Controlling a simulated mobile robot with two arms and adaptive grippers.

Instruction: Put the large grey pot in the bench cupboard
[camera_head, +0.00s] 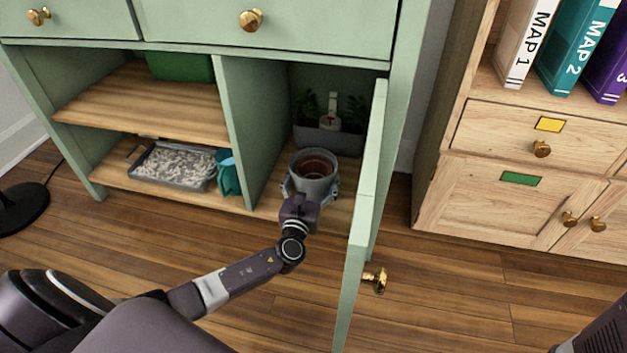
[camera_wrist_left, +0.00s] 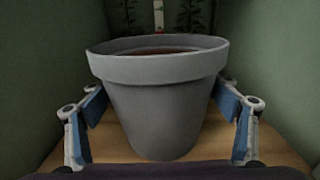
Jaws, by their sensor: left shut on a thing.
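The large grey pot (camera_head: 314,187) stands upright inside the open bench cupboard (camera_head: 272,205), near the front of its wooden floor. It shows brown inside. In the left wrist view the pot (camera_wrist_left: 160,105) fills the middle, with wood under it and green cupboard walls on both sides. My left gripper (camera_head: 311,188) reaches in from the front and is shut on the pot, with blue finger pads (camera_wrist_left: 162,125) on either side of it. The cupboard door (camera_head: 362,215) stands open to the right of my left arm. My right gripper is not in view.
A grey planter (camera_head: 335,140) with plants stands at the back of the cupboard. Left of the divider, a grey tray (camera_head: 172,167) and a teal container (camera_head: 229,175) sit on the lower shelf. The door's brass knob (camera_head: 376,279) sticks out to the right.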

